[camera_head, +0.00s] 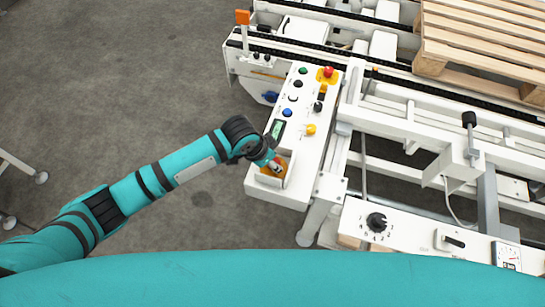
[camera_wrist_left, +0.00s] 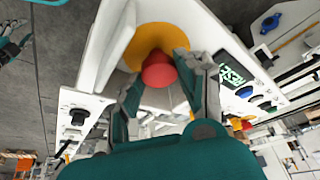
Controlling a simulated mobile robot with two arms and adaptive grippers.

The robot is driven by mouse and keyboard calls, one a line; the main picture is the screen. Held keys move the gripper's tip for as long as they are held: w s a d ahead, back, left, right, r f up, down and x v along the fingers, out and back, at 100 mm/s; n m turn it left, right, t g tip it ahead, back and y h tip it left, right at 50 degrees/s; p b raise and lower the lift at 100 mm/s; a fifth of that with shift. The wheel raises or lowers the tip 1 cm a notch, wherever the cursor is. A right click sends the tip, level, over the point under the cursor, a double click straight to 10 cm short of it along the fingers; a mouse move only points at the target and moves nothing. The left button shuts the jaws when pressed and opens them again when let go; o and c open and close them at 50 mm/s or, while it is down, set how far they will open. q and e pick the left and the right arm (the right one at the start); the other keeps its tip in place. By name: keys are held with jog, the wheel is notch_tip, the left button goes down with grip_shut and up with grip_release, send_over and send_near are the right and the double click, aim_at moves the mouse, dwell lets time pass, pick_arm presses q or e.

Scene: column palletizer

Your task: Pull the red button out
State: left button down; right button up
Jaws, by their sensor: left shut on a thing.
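The red button (camera_wrist_left: 158,72) sits on a round yellow base (camera_wrist_left: 152,38) in the left wrist view. My left gripper (camera_wrist_left: 165,82) has one finger on each side of it and is shut on it. In the head view my left gripper (camera_head: 275,165) reaches down to the near end of the white control panel (camera_head: 310,148). There it covers most of the button, and a white guard rises beside the base. A small teal and dark shape at the left edge of the wrist view looks like my right gripper (camera_wrist_left: 14,32); its fingers are unclear.
Another red button (camera_head: 328,71) stands at the panel's far end. White conveyor frames and a wooden pallet (camera_head: 485,40) lie to the right. Grey floor is open at left.

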pick_arm(q)
jog(key=shift+w+r, duration=0.1)
jog(key=shift+w, duration=0.05)
jog(key=c, duration=1.2)
grip_release()
jog(key=shift+r, duration=0.1)
jog(key=o, duration=0.4)
jog(key=v, duration=1.2)
jog(key=shift+a, duration=0.1)
jog(key=shift+s, duration=0.2)
